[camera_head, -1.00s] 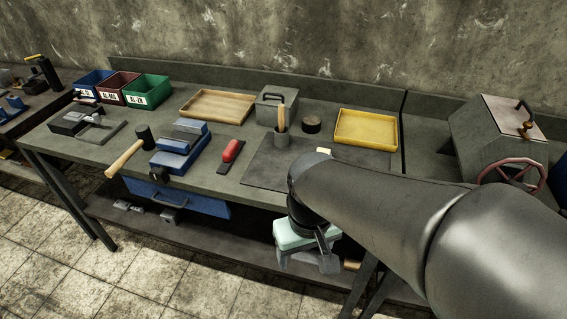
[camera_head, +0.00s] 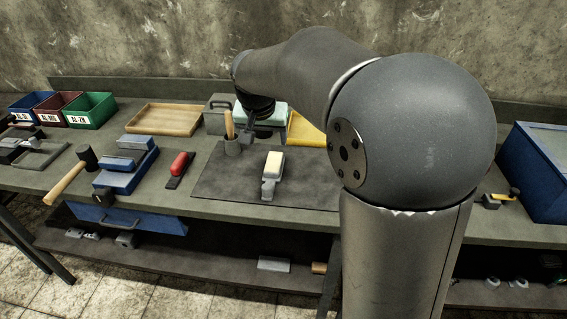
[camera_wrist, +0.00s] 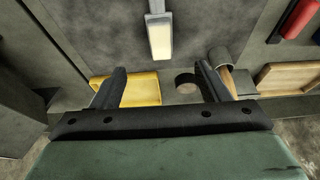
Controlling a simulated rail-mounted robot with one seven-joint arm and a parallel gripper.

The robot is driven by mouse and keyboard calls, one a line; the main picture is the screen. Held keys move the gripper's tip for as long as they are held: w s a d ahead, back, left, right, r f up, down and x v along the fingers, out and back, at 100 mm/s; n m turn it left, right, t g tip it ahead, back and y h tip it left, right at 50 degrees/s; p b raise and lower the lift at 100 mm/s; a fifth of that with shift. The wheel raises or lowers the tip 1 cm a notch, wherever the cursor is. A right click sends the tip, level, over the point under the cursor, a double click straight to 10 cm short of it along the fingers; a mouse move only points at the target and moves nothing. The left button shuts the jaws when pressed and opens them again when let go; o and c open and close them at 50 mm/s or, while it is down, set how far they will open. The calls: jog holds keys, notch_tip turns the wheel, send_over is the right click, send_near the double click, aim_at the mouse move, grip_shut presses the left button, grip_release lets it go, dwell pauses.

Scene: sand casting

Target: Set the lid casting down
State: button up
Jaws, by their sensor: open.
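My gripper (camera_wrist: 160,88) is open, with nothing between its two fingers. In the head view, my gripper (camera_head: 249,132) is above the bench near the back of the dark mat (camera_head: 218,180), beside a small grey pot (camera_head: 232,148) holding a wooden handle. A grey piece with a cream block on it (camera_head: 273,168) lies on the mat, apart from my fingers; it also shows at the top of the wrist view (camera_wrist: 160,36). I cannot tell for certain which thing is the lid casting.
A yellow tray (camera_head: 304,131) is partly hidden by my arm. A wooden tray (camera_head: 165,119), a red-handled tool (camera_head: 179,166), a blue vise-like block (camera_head: 126,168) and a mallet (camera_head: 68,179) lie left. A grey block (camera_head: 273,264) lies on the lower shelf.

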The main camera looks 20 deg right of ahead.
jog(key=p, duration=0.1)
send_over(272, 170)
jog(key=s+a, duration=0.1)
jog(key=s, duration=0.1)
notch_tip(272, 170, down, 11)
jog(key=shift+w+a+r, duration=0.1)
jog(key=shift+w+r, duration=0.05)
jog(key=shift+s+p+x, duration=0.2)
jog(key=shift+p+x, duration=0.15)
jog(key=shift+x, duration=1)
jog(key=shift+s+p+x, duration=0.15)
jog(key=shift+p+x, duration=0.15)
jog(key=shift+x, duration=1.1)
jog(key=c, duration=1.5)
